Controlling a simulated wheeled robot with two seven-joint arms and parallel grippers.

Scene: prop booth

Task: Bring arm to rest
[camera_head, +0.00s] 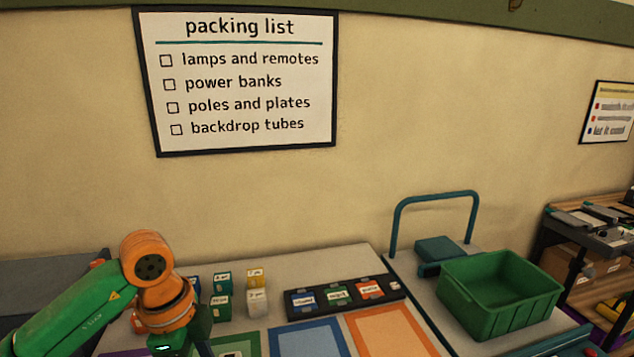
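My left arm (75,305), green with orange joints, comes in from the left and bends down over the left part of the table (250,318). Its wrist end, with the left gripper (188,346), is cut off by the bottom edge, so the fingers cannot be made out. I cannot see whether it holds anything. My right arm and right gripper are not in view.
Small labelled boxes (221,307) stand close beside my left wrist. A black tray (345,309) holds blue, green and red cards. Blue (308,340) and orange (390,332) outlined areas look empty. A green crate (500,300) sits on a cart at right, near a shelf (590,240).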

